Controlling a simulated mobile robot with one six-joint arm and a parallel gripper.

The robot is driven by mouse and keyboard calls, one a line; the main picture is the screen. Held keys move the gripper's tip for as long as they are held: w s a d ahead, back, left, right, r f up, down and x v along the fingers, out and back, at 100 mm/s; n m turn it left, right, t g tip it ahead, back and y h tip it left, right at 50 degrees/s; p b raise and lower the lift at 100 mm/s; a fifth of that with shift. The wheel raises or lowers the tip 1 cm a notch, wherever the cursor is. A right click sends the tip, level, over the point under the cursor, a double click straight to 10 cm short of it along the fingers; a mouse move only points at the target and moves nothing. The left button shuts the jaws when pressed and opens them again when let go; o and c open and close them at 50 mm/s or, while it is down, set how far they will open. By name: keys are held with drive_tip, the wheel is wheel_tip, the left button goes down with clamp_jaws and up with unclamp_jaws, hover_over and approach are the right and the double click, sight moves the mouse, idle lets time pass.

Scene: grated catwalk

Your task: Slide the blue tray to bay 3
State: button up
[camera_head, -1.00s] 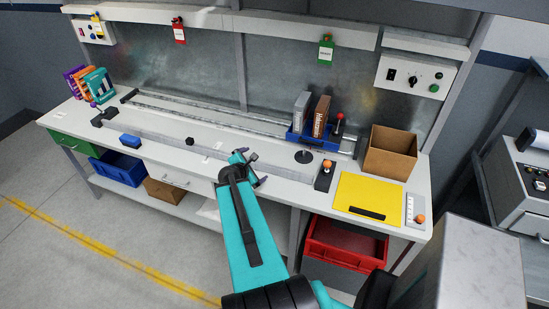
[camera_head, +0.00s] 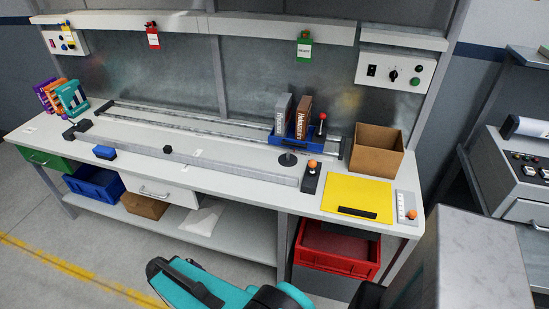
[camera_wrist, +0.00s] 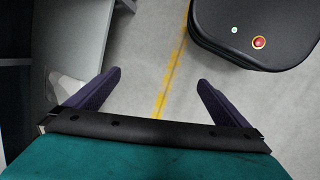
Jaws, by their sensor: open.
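The blue tray (camera_head: 283,141) sits on the long metal rail (camera_head: 190,124) at the right part of the bench. It holds a grey boxed item (camera_head: 283,114) and a brown book-like item (camera_head: 303,118), both upright. A red-knobbed handle (camera_head: 322,119) stands at its right side. No bay numbers are readable. My gripper (camera_wrist: 159,77) is open and empty in the wrist view, over the floor with its dark fingers well apart. In the head view only my teal arm shows at the bottom edge, in front of the bench and away from the tray.
A black disc (camera_head: 287,160) stands before the tray. An orange-knobbed block (camera_head: 310,177), yellow mat (camera_head: 357,196) and cardboard box (camera_head: 376,150) are to the right. A small blue block (camera_head: 105,153) and colourful binders (camera_head: 62,98) are at left. A red crate (camera_head: 336,250) sits below.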

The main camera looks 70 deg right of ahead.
drive_tip(key=s+a+f+m+g+y+b, duration=0.1)
drive_tip(key=s+a+f+g+b, duration=0.1)
drive_tip(key=s+a+f, duration=0.3)
drive_tip(key=s+a+f+m+g+y+b, duration=0.2)
drive_tip(key=s+a+f, duration=0.2)
drive_tip(key=s+a, duration=0.4)
drive_tip(key=a, duration=0.4)
drive_tip(key=shift+a+f, duration=0.2)
drive_tip(key=shift+f, duration=0.2)
drive_tip(key=shift+c, duration=0.4)
